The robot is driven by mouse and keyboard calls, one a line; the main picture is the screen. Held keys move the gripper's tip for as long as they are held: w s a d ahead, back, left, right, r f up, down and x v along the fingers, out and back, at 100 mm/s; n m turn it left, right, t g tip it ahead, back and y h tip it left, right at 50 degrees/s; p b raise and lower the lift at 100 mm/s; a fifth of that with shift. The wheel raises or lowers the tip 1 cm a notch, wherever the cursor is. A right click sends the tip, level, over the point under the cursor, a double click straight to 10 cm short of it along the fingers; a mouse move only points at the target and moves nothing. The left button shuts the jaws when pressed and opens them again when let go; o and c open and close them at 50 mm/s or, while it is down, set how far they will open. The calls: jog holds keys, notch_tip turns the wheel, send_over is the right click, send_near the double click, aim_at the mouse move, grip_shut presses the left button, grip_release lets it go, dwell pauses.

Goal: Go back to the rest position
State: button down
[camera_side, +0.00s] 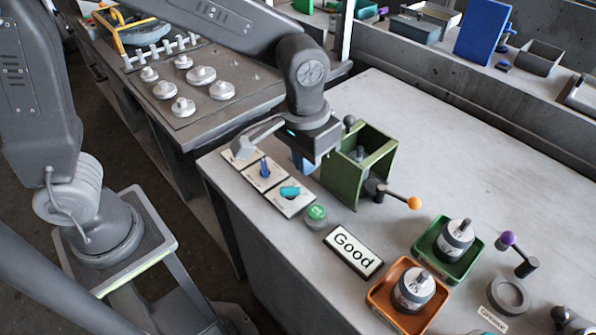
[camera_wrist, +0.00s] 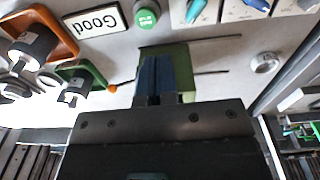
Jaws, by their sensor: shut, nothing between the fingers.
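My gripper (camera_side: 304,164) hangs over the near left part of the grey table (camera_side: 455,140), fingers pointing down. It is just left of the green fixture (camera_side: 345,178), whose lever ends in an orange knob. Its blue fingers are together and empty; they also show in the wrist view (camera_wrist: 158,72), overlapping the green fixture (camera_wrist: 184,52) behind them. Whether the fingertips are clear of the fixture is hard to judge. A grey part stands inside the fixture, partly hidden by its wall.
Switch panels (camera_side: 267,172), a green button (camera_side: 316,213) and a "Good" sign (camera_side: 353,251) line the near edge. A green tray (camera_side: 436,262) and an orange tray (camera_side: 381,309) each hold a grey cylindrical part. The table's far middle is clear.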

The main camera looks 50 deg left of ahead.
jog(key=s+a+r+t, duration=0.2)
jog(key=s+a+r, duration=0.2)
jog(key=s+a, duration=0.2)
jog(key=s+a+r+t, duration=0.3)
jog(key=s+a+r, duration=0.1)
jog(key=a, duration=0.4)
jog(key=shift+s+a+r, duration=0.15)
jog(key=shift+s+r, duration=0.15)
jog(key=shift+s, duration=0.55)
dwell(1.6)
